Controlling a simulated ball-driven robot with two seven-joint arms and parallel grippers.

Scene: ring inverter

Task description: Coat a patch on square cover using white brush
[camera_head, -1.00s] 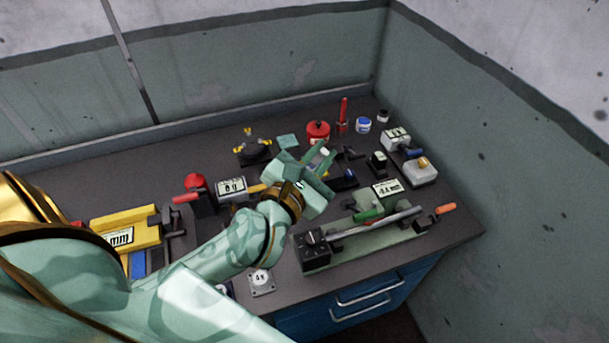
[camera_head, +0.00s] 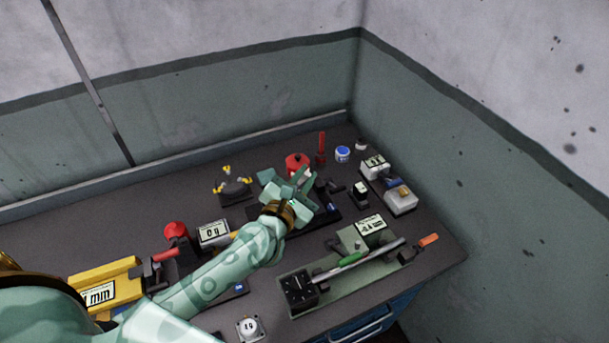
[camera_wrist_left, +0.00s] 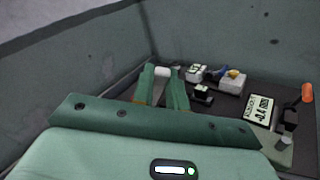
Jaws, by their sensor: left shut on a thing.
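My left gripper (camera_head: 303,180) is over the back middle of the bench, near the red pot. It also shows in the left wrist view (camera_wrist_left: 163,82), its green fingers closed around a small white piece (camera_wrist_left: 162,71), which looks like part of the white brush. The rest of the brush is hidden by the fingers. A white square plate with a round marked centre, which looks like the square cover (camera_head: 250,328), lies at the bench's front edge, well away from the gripper. My right gripper is not in view.
A red pot (camera_head: 297,163), a red upright tool (camera_head: 321,148) and a blue-white jar (camera_head: 342,154) stand at the back. A long green fixture (camera_head: 330,285) with a rod lies at the front right. A yellow block (camera_head: 105,286) is at the left. The walls bound the bench.

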